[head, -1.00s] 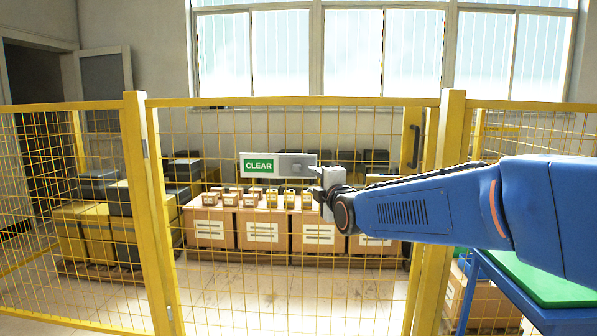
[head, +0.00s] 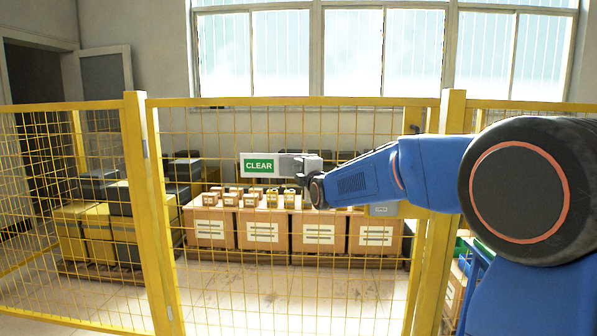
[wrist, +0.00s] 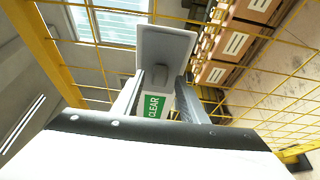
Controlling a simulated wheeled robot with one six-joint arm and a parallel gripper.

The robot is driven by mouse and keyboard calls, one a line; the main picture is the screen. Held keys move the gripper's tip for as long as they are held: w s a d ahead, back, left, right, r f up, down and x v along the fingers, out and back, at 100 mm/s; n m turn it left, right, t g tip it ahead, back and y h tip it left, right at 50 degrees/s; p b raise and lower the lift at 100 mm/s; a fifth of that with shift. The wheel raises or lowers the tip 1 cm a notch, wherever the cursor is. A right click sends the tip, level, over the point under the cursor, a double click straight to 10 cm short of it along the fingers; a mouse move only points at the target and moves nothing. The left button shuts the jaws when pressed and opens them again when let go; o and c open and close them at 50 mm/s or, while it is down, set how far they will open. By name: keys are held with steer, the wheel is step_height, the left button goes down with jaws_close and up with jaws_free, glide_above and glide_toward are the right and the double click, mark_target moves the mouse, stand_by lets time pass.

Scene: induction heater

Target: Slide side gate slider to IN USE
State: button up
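A white sign plate with a green CLEAR label (head: 259,165) hangs on the yellow mesh gate. A grey slider (head: 287,165) covers the right part of the plate, and the label is uncovered. My gripper (head: 305,166) is at the slider's right part and overlaps it in the head view. In the wrist view my gripper (wrist: 160,88) has its two fingers apart, with the grey slider (wrist: 165,45) just beyond the tips. The CLEAR label (wrist: 153,107) shows between the fingers. Whether the fingers touch the slider's grip part is hard to tell.
The yellow gate frame (head: 290,102) and its posts (head: 151,210) surround the sign. Behind the mesh stand cardboard boxes (head: 263,230) and dark and yellow crates (head: 98,215).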

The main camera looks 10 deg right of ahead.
steer(key=shift+w, duration=0.65)
steer(key=shift+c, duration=0.3)
